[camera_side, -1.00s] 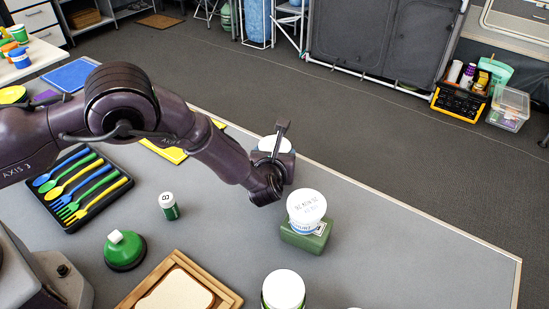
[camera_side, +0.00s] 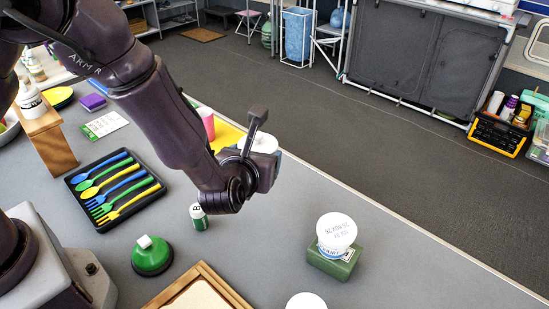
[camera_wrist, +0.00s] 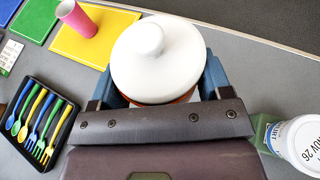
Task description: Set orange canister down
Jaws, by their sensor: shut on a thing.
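The canister (camera_wrist: 157,62) has a white knobbed lid, and a thin strip of orange body shows below it in the wrist view. My gripper (camera_wrist: 158,88) is shut on it, with a blue finger on either side. In the side view, part of the white lid (camera_side: 264,142) shows behind my gripper (camera_side: 258,162), over the counter (camera_side: 262,250). The canister's base is hidden, so I cannot tell whether it touches the counter.
A yellow mat (camera_wrist: 92,38) with a pink cup (camera_wrist: 76,18) lies beyond. A white tub (camera_side: 336,232) sits on a green box (camera_side: 333,260) at right.

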